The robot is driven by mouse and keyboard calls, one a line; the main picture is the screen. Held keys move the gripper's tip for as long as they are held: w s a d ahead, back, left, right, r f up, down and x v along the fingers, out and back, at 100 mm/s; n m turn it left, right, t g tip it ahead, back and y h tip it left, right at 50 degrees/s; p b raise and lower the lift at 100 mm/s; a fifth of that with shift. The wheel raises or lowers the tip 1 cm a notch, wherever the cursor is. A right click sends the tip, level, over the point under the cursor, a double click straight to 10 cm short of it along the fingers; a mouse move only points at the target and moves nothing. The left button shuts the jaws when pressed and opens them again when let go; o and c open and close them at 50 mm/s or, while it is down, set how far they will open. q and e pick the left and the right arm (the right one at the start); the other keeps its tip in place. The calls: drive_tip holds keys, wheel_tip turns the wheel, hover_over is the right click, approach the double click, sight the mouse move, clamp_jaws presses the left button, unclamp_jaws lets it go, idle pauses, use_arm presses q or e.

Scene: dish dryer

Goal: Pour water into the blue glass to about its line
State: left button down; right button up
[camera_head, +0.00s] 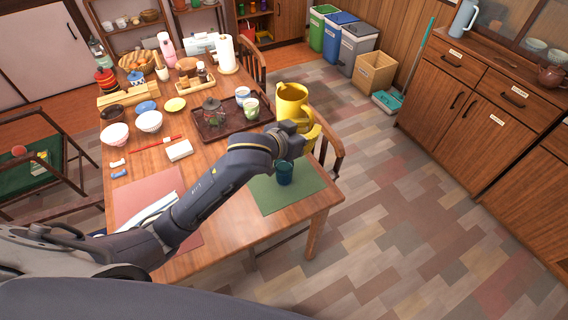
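A small dark blue glass (285,174) stands upright on the green placemat (268,197) near the table's right end. Its line and any water in it are too small to make out. My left gripper (292,146) is just above and behind the glass in the picture. A yellow pitcher (291,100) is at the gripper, its open top showing, and overlaps the table's right edge. The gripper appears shut on the pitcher; the wrist hides much of the grip. I cannot see water in the pitcher or a stream. My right gripper is out of view.
A dark tray (222,133) with a glass pot and cups lies behind my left arm. Bowls (149,121), a red stick and a white block (179,150) sit further left. A reddish placemat (146,196) lies partly under my arm. A wooden chair (333,150) stands at the right edge.

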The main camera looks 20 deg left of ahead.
use_arm(q)
drive_tip(key=s+d+f, duration=0.3)
drive_tip(key=s+d, duration=0.1)
drive_tip(key=s, duration=0.1)
drive_tip(key=d+f+n+y, duration=0.1)
drive_tip(key=d+f, duration=0.4)
drive_tip(key=f, duration=0.3)
drive_tip(key=d+f+n+t+y, duration=0.1)
drive_tip(key=d+f, duration=0.3)
drive_tip(key=f, duration=0.4)
drive_tip(key=shift+s+d+f+n+y, duration=0.2)
drive_tip(key=shift+d+f+n+y, duration=0.15)
drive_tip(key=shift+y, duration=0.35)
drive_tip(key=shift+r, duration=0.15)
